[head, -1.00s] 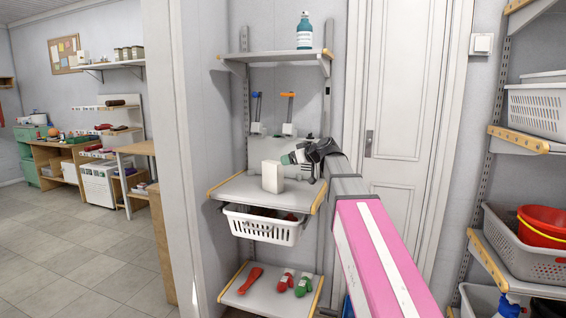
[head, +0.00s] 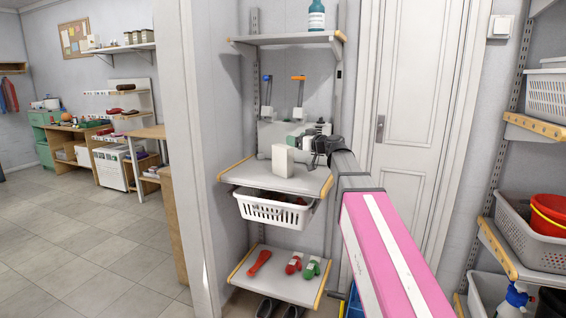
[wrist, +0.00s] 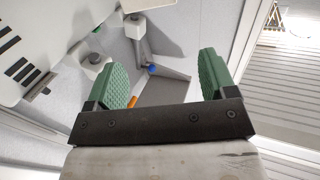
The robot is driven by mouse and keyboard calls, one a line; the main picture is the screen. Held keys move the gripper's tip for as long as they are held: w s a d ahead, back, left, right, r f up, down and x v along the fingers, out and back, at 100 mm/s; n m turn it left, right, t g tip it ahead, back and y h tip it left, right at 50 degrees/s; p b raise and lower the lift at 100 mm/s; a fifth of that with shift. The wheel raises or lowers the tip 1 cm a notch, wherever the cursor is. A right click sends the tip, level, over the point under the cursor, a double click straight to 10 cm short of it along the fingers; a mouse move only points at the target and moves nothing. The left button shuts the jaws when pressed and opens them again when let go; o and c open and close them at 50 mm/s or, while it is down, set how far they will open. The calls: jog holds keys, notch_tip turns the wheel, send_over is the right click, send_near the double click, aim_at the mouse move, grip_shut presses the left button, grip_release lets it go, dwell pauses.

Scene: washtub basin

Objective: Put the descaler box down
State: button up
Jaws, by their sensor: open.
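The descaler box, seen as a plain white box (head: 283,160), stands upright on the middle shelf (head: 258,180) in the head view. My gripper (head: 308,136) is just behind and to the right of it, above the shelf. In the wrist view my gripper (wrist: 166,72) has its two green-padded fingers spread wide, with nothing between them. The box does not show in the wrist view. In the head view a narrow gap seems to lie between box and fingers, but I cannot tell for sure.
A white basket (head: 270,209) hangs under the middle shelf. Two wall dispensers, blue-topped (head: 267,95) and orange-topped (head: 298,95), are behind. A teal bottle (head: 316,17) stands on the upper shelf. Red and green items lie on the bottom shelf (head: 270,284). A door (head: 420,90) is at right.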

aim_at(284, 147)
notch_tip(284, 147, down, 6)
jog(key=shift+r, duration=0.25)
jog(key=shift+w+a+r, duration=0.1)
jog(key=shift+w+a, duration=0.4)
jog(key=shift+x, duration=3.1)
grip_shut()
